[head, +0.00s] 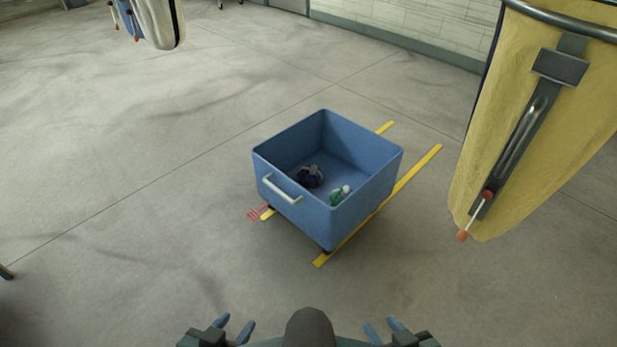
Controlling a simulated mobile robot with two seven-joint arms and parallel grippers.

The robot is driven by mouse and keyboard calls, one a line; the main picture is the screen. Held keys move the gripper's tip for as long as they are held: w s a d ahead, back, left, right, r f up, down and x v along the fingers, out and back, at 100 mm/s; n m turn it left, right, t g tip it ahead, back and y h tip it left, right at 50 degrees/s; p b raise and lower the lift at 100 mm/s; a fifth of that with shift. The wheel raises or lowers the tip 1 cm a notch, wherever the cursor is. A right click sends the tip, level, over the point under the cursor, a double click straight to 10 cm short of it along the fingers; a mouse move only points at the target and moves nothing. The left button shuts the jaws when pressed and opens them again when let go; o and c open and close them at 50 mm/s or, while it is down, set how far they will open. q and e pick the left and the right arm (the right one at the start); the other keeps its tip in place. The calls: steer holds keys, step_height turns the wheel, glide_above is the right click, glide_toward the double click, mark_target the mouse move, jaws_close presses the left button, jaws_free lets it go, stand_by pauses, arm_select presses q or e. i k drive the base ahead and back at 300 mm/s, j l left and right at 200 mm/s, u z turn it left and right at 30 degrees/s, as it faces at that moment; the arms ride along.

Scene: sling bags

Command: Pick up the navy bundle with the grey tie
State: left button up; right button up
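A small dark navy bundle (310,177) lies on the floor of a blue cart (333,221), towards its left inner wall. A grey patch shows on it, but it is too small to tell whether this is a tie. A green and white item (340,195) lies in the cart's front corner, to the right of the bundle. My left gripper (234,328) is at the bottom of the head view, its fingers apart and empty. My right gripper (384,328) is at the bottom too, its fingers apart and empty. Both are well short of the cart.
The cart has a pale handle (282,190) and stands between yellow floor strips (414,170). A large yellow bag (540,125) hangs at the right. The grey floor around the cart is clear.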

mark_target(310, 176)
steer(key=u, duration=0.65)
steer(key=i+j+u, duration=0.2)
steer(key=i+u, duration=0.25)
steer(key=i+j+u, duration=0.1)
steer(key=i+u, duration=0.35)
steer(key=i, duration=1.55)
steer(key=i+z, duration=0.25)
steer(key=i, duration=0.25)
steer(key=i+z, duration=0.2)
steer(key=i, duration=0.3)
steer(key=i+j+z, duration=0.25)
steer(key=i, duration=0.25)
steer(key=i+l+z, duration=0.15)
steer(key=i+z, duration=0.65)
steer(key=i+j+z, duration=0.1)
steer(key=i+z, duration=0.3)
steer(key=i+l+z, duration=0.15)
steer(key=i+z, duration=0.55)
steer(key=i, duration=0.2)
steer(key=i+j+z, duration=0.15)
steer(key=i+z, duration=0.55)
steer(key=i, duration=0.4)
steer(key=i+j+z, duration=0.2)
steer(key=i+z, duration=0.2)
steer(key=i, duration=0.4)
